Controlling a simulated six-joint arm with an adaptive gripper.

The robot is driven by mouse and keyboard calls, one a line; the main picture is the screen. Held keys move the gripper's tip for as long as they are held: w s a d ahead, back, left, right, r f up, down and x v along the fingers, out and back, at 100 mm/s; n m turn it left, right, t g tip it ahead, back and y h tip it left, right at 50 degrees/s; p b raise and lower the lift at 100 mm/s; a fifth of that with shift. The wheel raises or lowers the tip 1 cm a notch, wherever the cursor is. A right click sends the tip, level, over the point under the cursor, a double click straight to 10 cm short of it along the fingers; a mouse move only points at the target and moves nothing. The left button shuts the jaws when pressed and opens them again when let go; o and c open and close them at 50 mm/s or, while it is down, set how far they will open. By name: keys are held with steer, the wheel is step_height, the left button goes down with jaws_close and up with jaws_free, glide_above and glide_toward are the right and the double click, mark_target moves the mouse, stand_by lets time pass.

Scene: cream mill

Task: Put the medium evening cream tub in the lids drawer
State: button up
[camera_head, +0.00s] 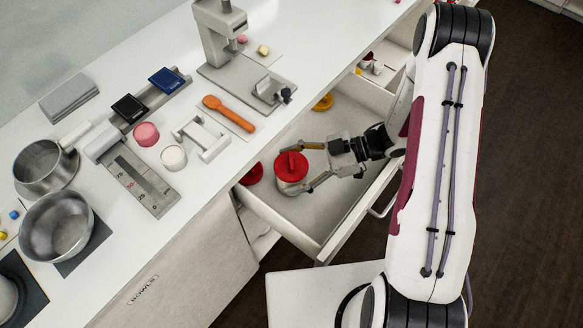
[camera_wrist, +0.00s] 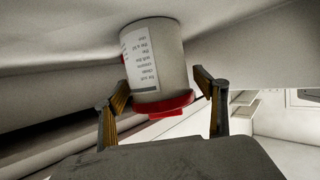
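A pale tub with a red lid (camera_head: 291,166) is at the left part of the open drawer (camera_head: 330,215), or just above its floor. The wrist view shows the tub's pale side with a printed label (camera_wrist: 155,55), its red lid toward the lower edge. The tub's size and cream name cannot be read. My gripper (camera_head: 306,169) reaches in from the right, with one finger on each side of the tub. In the wrist view the fingertips (camera_wrist: 161,77) flank the tub near its lid. Whether both fingers press on it is unclear.
Another open drawer (camera_head: 375,68) with small items is behind. The counter holds a press (camera_head: 222,40), orange spoon (camera_head: 228,112), white frame (camera_head: 201,138), pink and white tubs (camera_head: 146,134), and metal pots (camera_head: 56,227).

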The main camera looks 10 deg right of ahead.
mark_target(299, 164)
steer(key=shift+r, duration=0.1)
steer(key=shift+r, duration=0.35)
steer(key=shift+d+r, duration=0.15)
steer(key=shift+r, duration=0.1)
steer(key=v, duration=0.3)
steer(key=shift+r, duration=0.1)
step_height(299, 164, up, 4)
steer(key=shift+r, duration=1.25)
